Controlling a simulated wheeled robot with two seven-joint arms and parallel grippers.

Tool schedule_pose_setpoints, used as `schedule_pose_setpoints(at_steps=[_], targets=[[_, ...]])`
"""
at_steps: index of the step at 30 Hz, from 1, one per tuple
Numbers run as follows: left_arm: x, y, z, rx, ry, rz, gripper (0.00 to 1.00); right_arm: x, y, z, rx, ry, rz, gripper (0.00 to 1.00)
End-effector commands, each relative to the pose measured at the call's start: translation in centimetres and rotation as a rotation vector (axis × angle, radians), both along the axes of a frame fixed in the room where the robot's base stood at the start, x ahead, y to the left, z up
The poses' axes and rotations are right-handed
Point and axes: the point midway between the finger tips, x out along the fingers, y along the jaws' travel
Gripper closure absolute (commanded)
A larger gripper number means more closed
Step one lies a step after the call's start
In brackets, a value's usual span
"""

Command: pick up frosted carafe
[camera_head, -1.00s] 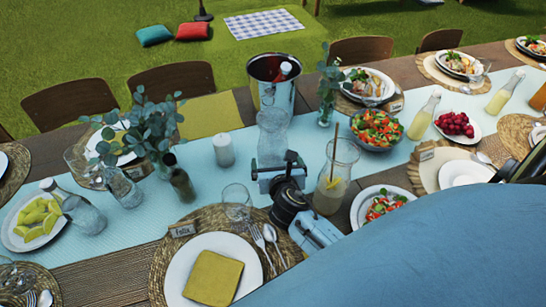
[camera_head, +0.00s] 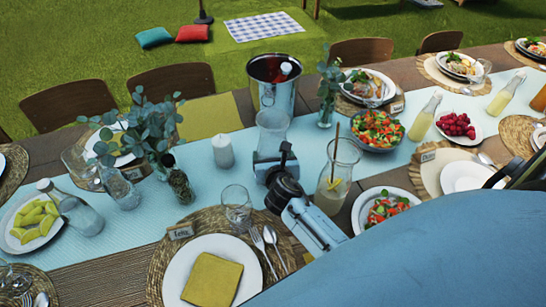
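The frosted carafe (camera_head: 272,127) stands upright on the light blue runner, in front of the metal ice bucket. It is pale, translucent glass, and its lower part is partly hidden by my gripper. My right gripper (camera_head: 274,160) reaches in from the lower right. Its fingers are apart, at the near side of the carafe's lower body. I cannot tell whether they touch the glass. My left gripper is not in view.
A tall pitcher with a straw (camera_head: 335,178) stands close right of my gripper. A stemless glass (camera_head: 236,203) and a pepper mill (camera_head: 180,185) stand to the left. A white candle (camera_head: 223,150) and the ice bucket (camera_head: 272,85) are near the carafe.

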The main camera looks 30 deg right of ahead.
Motion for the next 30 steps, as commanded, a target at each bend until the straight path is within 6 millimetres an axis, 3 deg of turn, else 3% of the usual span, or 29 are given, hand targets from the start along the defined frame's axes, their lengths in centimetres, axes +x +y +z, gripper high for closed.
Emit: schedule_pose_setpoints(at_steps=[1, 5, 20, 30], targets=[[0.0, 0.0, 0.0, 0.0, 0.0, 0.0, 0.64, 0.0, 0.0, 0.0, 0.0, 0.0, 0.001, 0.56], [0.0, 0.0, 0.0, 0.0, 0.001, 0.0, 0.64, 0.0, 0.0, 0.0, 0.0, 0.0, 0.001, 0.73], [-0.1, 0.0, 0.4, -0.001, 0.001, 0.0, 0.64, 0.2, 0.0, 1.0, -0.002, -0.007, 0.003, 0.73], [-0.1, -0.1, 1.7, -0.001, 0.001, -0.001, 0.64, 0.2, 0.0, 3.9, -0.003, -0.009, 0.002, 0.73]])
